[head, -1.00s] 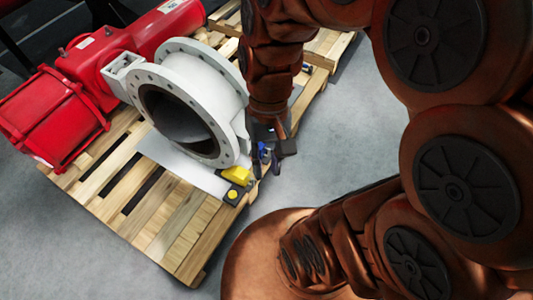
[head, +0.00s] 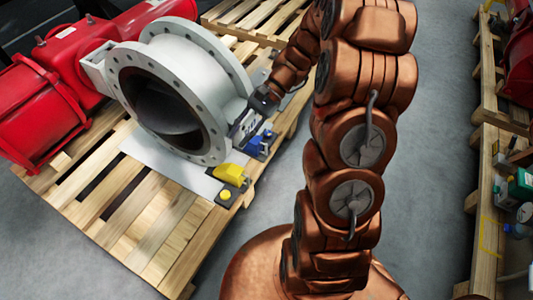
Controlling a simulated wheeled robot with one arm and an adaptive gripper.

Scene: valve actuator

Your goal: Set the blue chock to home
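The blue chock (head: 262,141) sits near the right edge of the pallet, beside the white valve body (head: 205,60) and behind the yellow chock (head: 231,174). My gripper (head: 246,126) is at the valve's right flange, just above and left of the blue chock in the picture. Its fingers are dark and small, and I cannot tell whether they are open or shut, or whether they touch the chock.
The valve with its red actuator (head: 75,48) rests on a wooden pallet (head: 165,245) with a pale plate (head: 165,166). A yellow round piece (head: 225,195) lies in front of the yellow chock. Another pallet with a green container (head: 521,184) stands at right. Grey floor lies between.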

